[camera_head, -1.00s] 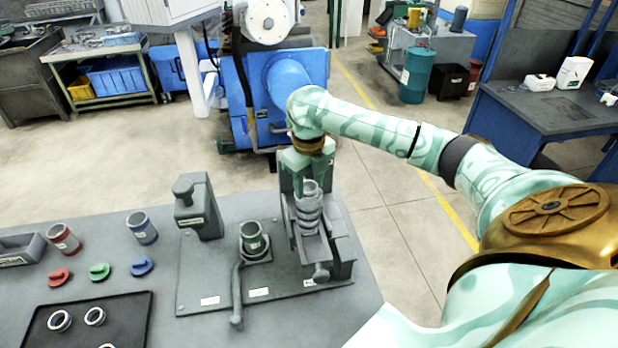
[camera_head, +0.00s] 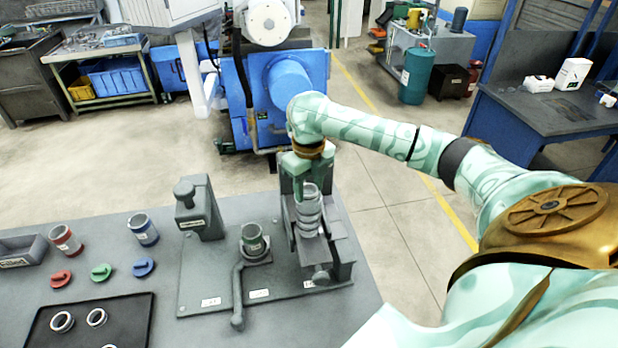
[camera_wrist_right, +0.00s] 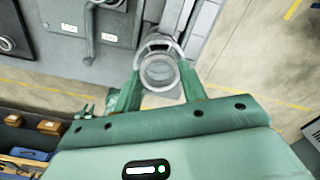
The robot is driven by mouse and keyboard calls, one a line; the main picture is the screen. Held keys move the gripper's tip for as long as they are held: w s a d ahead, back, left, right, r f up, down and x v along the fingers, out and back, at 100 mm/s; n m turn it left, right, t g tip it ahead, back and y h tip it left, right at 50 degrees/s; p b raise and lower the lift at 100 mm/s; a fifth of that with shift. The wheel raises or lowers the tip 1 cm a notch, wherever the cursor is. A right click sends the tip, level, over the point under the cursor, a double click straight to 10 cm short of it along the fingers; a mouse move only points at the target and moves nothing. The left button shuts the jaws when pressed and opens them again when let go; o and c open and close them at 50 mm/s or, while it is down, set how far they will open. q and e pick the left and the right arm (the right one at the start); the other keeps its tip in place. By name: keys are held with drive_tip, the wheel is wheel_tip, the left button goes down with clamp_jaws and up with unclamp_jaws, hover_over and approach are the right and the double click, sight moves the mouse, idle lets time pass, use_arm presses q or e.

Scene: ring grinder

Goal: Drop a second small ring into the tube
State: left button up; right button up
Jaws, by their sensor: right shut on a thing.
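My right gripper (camera_head: 308,190) is at the right-hand fixture (camera_head: 345,255) of the grey base plate, pointing down. Its fingers are closed on a grey ring-shaped piece (camera_wrist_right: 160,72), which shows between the fingertips in the right wrist view. In the head view a grey, stacked-looking cylinder (camera_head: 308,222) stands under the fingers; where the held piece ends and the fixture begins is hard to tell. A tube with a green band (camera_head: 253,243) stands upright in the middle holder. Small pale rings (camera_head: 62,321) (camera_head: 96,317) lie on the black tray (camera_head: 135,325). My left gripper is out of view.
A red-banded tube (camera_head: 66,240) and a blue-banded tube (camera_head: 143,229) stand at the left. Red (camera_head: 61,278), green (camera_head: 101,272) and blue (camera_head: 144,267) caps lie in front of them. A tall grey post (camera_head: 200,210) and a lever (camera_head: 238,295) rise from the plate.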

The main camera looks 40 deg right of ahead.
idle(0.3)
drive_tip(key=o, duration=1.6)
drive_tip(key=shift+o, duration=0.2)
drive_tip(key=shift+r, duration=0.1)
wheel_tip(320, 180, up, 7)
drive_tip(key=p, duration=0.9)
